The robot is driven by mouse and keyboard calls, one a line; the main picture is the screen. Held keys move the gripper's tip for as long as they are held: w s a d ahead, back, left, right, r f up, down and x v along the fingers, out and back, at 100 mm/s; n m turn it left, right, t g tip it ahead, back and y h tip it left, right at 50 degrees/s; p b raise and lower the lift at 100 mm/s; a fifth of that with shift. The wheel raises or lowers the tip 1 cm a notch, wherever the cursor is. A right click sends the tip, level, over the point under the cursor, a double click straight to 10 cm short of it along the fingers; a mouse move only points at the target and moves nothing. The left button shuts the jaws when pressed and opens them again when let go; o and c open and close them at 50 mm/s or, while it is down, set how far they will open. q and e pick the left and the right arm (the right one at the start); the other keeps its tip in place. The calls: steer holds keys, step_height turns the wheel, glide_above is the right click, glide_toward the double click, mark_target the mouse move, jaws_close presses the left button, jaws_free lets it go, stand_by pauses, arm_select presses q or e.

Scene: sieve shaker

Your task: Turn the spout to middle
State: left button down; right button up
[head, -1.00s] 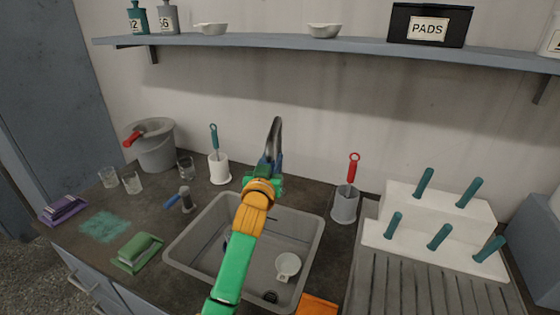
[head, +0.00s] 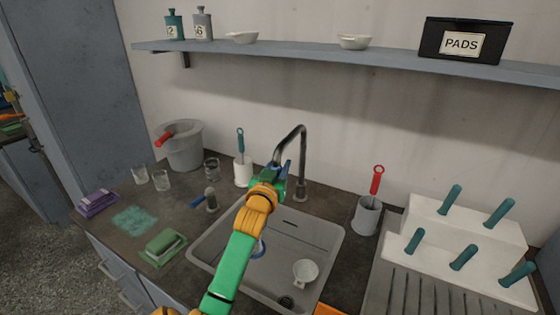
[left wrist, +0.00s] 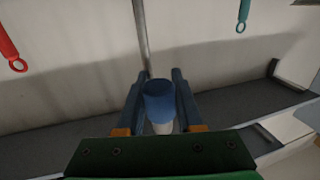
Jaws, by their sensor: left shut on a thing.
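The tap's spout (head: 304,150) is a dark metal arch rising from the counter behind the sink (head: 335,243). It bends over to the left, with its outlet end over the back left part of the basin. My left gripper (head: 276,172) is at that end. In the left wrist view, my left gripper (left wrist: 160,98) is shut on the spout's blue end piece (left wrist: 159,103), with one finger on each side. The spout's pipe (left wrist: 141,35) runs up behind it. In the head view, my gripper and arm hide the end piece. My right gripper is not in view.
A white cup (head: 305,271) lies in the basin. A brush in a white holder (head: 243,172) and a red-handled one in a grey holder (head: 367,214) flank the spout. A shelf (head: 340,55) hangs above.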

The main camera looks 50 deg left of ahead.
arm_select(q)
steer(key=c, duration=0.5)
jaws_free()
steer(key=shift+c, duration=0.2)
steer(key=b+v, duration=0.1)
steer(key=v, duration=0.6)
